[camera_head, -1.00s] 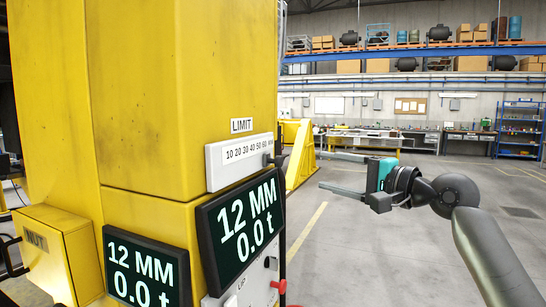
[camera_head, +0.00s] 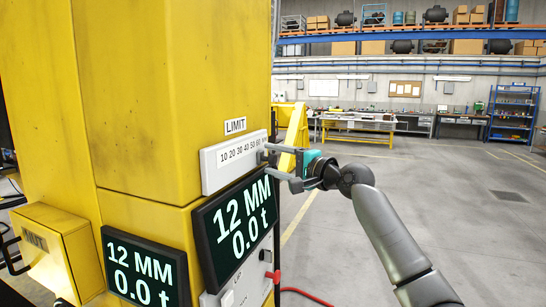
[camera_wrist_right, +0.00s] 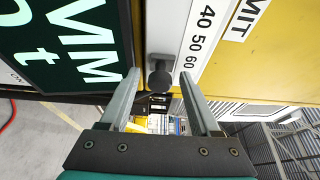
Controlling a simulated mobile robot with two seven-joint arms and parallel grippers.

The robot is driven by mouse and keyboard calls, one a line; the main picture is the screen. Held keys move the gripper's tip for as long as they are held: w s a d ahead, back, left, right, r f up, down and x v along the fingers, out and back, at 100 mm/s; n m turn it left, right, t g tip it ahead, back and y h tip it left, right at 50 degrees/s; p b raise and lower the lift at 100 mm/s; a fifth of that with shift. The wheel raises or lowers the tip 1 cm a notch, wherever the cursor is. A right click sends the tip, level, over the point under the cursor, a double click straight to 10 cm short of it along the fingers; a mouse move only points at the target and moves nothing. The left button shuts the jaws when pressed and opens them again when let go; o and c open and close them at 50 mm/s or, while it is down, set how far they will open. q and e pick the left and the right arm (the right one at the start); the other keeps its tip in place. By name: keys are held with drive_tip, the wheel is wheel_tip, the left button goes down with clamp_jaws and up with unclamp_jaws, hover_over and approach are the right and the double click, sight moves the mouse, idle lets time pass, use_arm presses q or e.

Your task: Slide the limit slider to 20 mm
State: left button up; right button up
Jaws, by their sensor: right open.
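The limit slider panel (camera_head: 222,168) is a pale plate with a 10 to 60 mm scale, on the yellow column under a LIMIT label (camera_head: 235,126). Its dark round knob (camera_wrist_right: 160,78) shows in the right wrist view, beside the 60 end of the scale. My right gripper (camera_head: 271,161) is open at the panel's right end. In the wrist view its two fingers stand on either side of the knob, with visible gaps. I cannot tell how deep the knob sits between them. My left gripper is not in view.
A large display (camera_head: 236,222) below the panel reads 12 MM and 0.0 t; a second display (camera_head: 146,268) reads the same. A yellow NUT box (camera_head: 58,243) is at lower left. A red hose (camera_head: 305,294) lies at the bottom. Open floor is on the right.

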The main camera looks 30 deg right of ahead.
drive_tip(key=shift+w+a, duration=0.1)
drive_tip(key=shift+w, duration=0.15)
drive_tip(key=shift+c, duration=0.2)
drive_tip(key=c, duration=0.9)
drive_tip(key=shift+f, duration=0.1)
clamp_jaws()
drive_tip(key=shift+f, duration=0.15)
